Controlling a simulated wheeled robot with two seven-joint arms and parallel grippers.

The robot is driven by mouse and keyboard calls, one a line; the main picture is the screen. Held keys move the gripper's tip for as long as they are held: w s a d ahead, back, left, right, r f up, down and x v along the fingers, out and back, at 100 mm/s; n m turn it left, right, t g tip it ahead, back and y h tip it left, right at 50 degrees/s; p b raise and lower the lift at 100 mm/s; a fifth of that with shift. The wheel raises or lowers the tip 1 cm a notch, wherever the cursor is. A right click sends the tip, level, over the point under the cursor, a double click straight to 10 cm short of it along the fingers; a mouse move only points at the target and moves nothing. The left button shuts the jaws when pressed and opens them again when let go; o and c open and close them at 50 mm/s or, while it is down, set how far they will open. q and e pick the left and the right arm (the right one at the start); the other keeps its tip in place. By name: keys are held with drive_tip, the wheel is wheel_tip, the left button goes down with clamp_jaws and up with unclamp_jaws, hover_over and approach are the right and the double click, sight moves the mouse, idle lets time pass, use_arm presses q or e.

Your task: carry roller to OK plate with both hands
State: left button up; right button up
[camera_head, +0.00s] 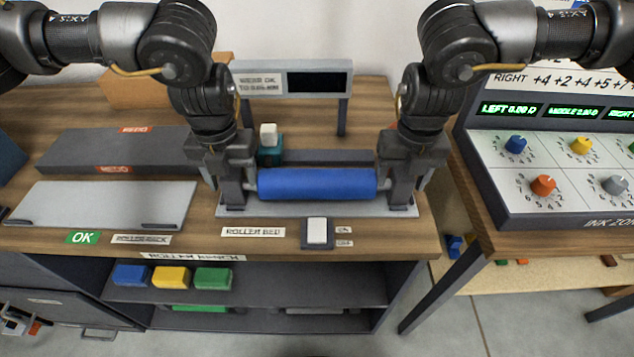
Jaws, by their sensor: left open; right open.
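The blue roller (317,184) lies level across the roller bed (290,211), a grey base in the middle of the wooden bench. My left gripper (232,192) is at the roller's left end, pointing down and open. My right gripper (397,190) is at the right end, also pointing down and open. I cannot tell whether the fingers touch the roller's shaft ends. The OK plate (105,203) is a bare light grey plate at the bench's left front, behind a green OK label (82,237).
A dark REDO plate (120,150) lies behind the OK plate. A small rocker switch (317,231) sits in front of the bed. A display (292,80) stands behind it. A knob console (560,150) stands to the right. Colored blocks (170,277) lie on the shelf below.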

use_arm(q)
drive_tip(key=shift+f, duration=0.25)
use_arm(e)
drive_tip(key=shift+f, duration=0.2)
use_arm(q)
clamp_jaws()
use_arm(e)
clamp_jaws()
use_arm(q)
drive_tip(key=shift+r, duration=0.1)
use_arm(e)
drive_tip(key=shift+r, duration=0.1)
